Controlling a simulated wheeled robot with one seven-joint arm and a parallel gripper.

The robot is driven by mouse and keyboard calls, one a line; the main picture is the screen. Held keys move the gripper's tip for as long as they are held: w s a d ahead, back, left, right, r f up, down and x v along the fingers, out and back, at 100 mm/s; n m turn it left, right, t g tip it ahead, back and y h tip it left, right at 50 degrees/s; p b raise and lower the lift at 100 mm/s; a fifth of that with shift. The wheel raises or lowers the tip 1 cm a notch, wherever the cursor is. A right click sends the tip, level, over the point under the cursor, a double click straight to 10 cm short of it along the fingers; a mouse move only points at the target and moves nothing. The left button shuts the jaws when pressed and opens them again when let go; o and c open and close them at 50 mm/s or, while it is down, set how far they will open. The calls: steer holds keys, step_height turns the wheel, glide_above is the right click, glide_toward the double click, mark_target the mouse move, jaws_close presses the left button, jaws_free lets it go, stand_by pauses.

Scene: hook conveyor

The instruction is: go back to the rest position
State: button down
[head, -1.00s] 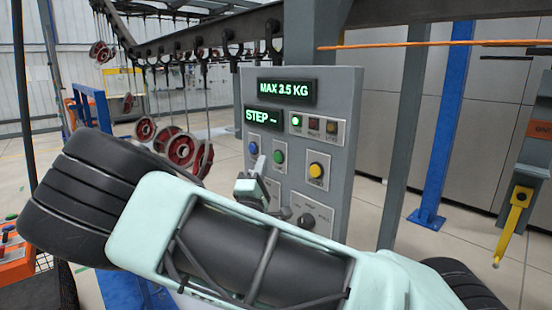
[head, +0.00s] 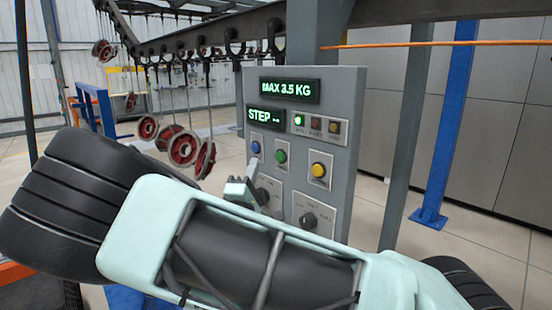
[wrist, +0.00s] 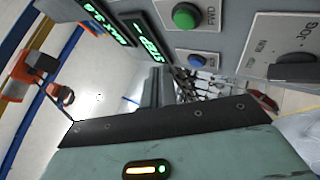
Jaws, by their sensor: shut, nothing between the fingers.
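My gripper (head: 251,170) is small in the head view, in front of the left part of the grey control panel (head: 343,150). Its fingers are shut with nothing between them. My pale green and black forearm spans the bottom of the view and hides the panel's lower part. The panel has a blue button (head: 255,148), a green button (head: 280,156), a yellow button (head: 318,170) and a dark knob (head: 308,221). In the wrist view the green button (wrist: 186,16), blue button (wrist: 196,62) and jog knob (wrist: 292,68) show close by. Contact with the panel cannot be told.
The displays read MAX 3.5 KG (head: 289,91) and STEP (head: 265,116). Red wheel-like parts (head: 184,149) hang from the overhead conveyor rail (head: 215,32) at the left. A blue post (head: 446,130) stands right of the panel.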

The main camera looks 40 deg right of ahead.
stand_by(0.3)
steer(key=w+a+f+m+g+y+b, duration=0.1)
steer(key=a+f+g+y+b, duration=0.1)
steer(key=f+y, duration=0.5)
steer(key=w+a+f+m+g+y+b, duration=0.1)
steer(key=a+f+y, duration=0.15)
steer(key=f, duration=0.75)
steer(key=s+a+f+g+y+b, duration=0.1)
steer(key=s+a+f+y, duration=0.15)
steer(key=a, duration=0.25)
steer(key=s+a+f+m+g+y+b, duration=0.1)
steer(key=s+a+f+g+y, duration=0.1)
steer(key=a+y, duration=0.25)
steer(key=s+a+f+g+y+b, duration=0.1)
steer(key=s+a+f+y, duration=0.15)
steer(key=a, duration=0.25)
steer(key=s+a+r+g+y+b, duration=0.1)
steer(key=s+a+g+y+b, duration=0.15)
steer(key=s+a, duration=0.55)
steer(key=s+d+r+n+g+b, duration=0.1)
steer(key=s+g, duration=0.1)
steer(key=s, duration=0.6)
steer(key=s+d+r+n+g+h+b, duration=0.1)
steer(key=s+r+g, duration=0.1)
steer(key=s, duration=0.6)
steer(key=shift+s+d+r+g, duration=0.2)
steer(key=shift+s+d+g, duration=0.15)
steer(key=shift+s+g, duration=0.1)
